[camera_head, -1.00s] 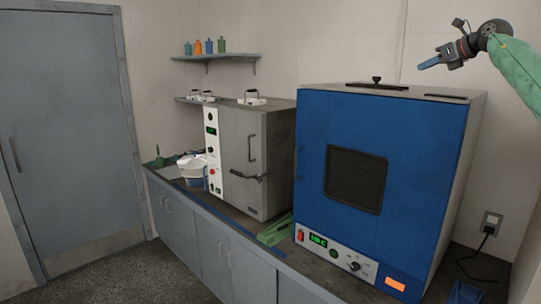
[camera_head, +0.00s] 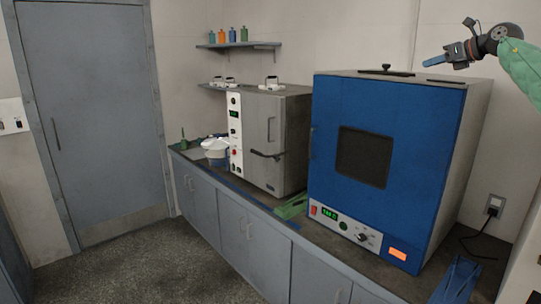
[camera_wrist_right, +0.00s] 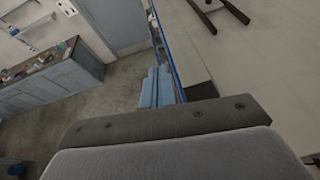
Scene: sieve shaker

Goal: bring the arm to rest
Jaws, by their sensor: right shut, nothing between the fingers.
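My right gripper (camera_head: 433,62) is at the upper right of the head view, on an arm with a green sleeve. Its blue fingers point left and are shut with nothing between them. It appears above the top right of the blue oven (camera_head: 330,190), with wall behind it. It touches nothing that I can see. My left gripper is not in view.
A grey oven (camera_head: 290,150) stands left of the blue one on the counter. A white tub (camera_head: 214,154) and a green tray (camera_head: 291,207) are there too. A shelf (camera_head: 240,45) holds several bottles. A door (camera_head: 95,120) and open floor (camera_head: 150,262) are at left.

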